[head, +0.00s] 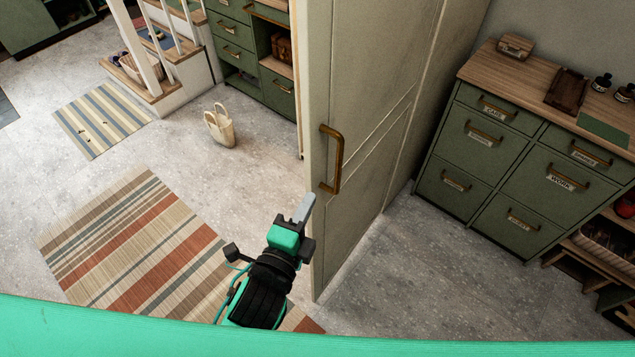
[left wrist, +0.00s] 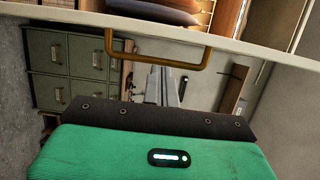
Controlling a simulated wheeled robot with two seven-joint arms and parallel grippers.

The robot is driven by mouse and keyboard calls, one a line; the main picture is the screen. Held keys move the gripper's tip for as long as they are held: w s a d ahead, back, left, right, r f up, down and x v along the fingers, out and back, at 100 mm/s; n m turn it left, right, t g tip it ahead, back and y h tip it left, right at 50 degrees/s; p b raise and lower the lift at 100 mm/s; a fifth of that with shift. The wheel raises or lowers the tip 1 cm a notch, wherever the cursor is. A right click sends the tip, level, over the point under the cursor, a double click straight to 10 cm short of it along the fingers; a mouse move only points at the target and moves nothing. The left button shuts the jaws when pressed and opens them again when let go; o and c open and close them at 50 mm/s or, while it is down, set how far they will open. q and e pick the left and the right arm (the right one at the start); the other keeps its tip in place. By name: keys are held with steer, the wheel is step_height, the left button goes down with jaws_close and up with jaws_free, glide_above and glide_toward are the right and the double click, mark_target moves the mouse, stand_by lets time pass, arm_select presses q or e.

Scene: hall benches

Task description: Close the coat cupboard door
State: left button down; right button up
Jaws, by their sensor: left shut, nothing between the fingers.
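The coat cupboard door (head: 375,100) is a tall cream panel that stands open, its free edge toward me. A brass bar handle (head: 333,160) is fixed near that edge. My left gripper (head: 303,207) is shut and empty, just below and left of the handle in the head view. In the left wrist view the closed fingers (left wrist: 162,86) point at the handle (left wrist: 160,57), with the door (left wrist: 190,37) crossing the top. I cannot tell whether the fingers touch the door. My right gripper is not in view.
A green drawer cabinet (head: 500,165) with a wooden top stands right of the door. A striped rug (head: 140,245) lies at left, with a cream bag (head: 219,127) beyond it. More green drawers (head: 235,50) and white-railed steps (head: 165,75) are behind. Floor between rug and bag is clear.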

arm_select(q)
steer(key=p, duration=0.3)
glide_toward(324, 168)
steer(key=w+d+r, duration=0.3)
steer(key=w+r, duration=0.1)
steer(key=w, duration=0.1)
steer(key=shift+w+d+r, duration=0.15)
steer(key=shift+w+d, duration=0.05)
steer(key=shift+w, duration=0.3)
steer(key=shift+a, duration=0.15)
